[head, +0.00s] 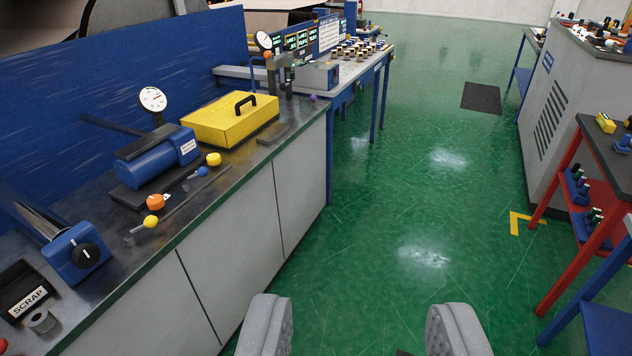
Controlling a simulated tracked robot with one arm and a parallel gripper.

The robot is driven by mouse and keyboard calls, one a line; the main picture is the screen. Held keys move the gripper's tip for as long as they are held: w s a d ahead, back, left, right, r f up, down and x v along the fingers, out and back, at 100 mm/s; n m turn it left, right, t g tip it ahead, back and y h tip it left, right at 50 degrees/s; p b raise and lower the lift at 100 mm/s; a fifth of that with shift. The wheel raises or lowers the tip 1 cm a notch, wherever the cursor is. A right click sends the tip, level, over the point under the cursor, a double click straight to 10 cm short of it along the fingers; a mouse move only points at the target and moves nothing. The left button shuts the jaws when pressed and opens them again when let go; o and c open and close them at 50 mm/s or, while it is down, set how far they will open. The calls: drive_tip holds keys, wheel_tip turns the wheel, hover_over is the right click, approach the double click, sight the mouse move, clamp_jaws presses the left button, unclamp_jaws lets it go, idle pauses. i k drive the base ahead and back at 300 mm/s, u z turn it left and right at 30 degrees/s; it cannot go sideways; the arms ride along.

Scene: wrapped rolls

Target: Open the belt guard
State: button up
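A yellow box-shaped cover with a black handle (232,120), which looks like the belt guard, sits shut on the dark top of the left workbench. Its handle stands up from the top face. What lies under the cover is hidden. My gripper (360,325) shows at the bottom of the head view, with its two grey padded fingers wide apart.
Beside the cover are a blue motor-like unit (158,157), a dial gauge (152,99) and levers with coloured knobs. A blue knob box (77,252) and a scrap bin (27,292) stand nearer. Racks and a grey cabinet (570,95) line the right.

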sight(238, 113)
drive_tip(key=u, duration=0.1)
drive_tip(key=i, duration=3.65)
drive_tip(key=z, duration=0.1)
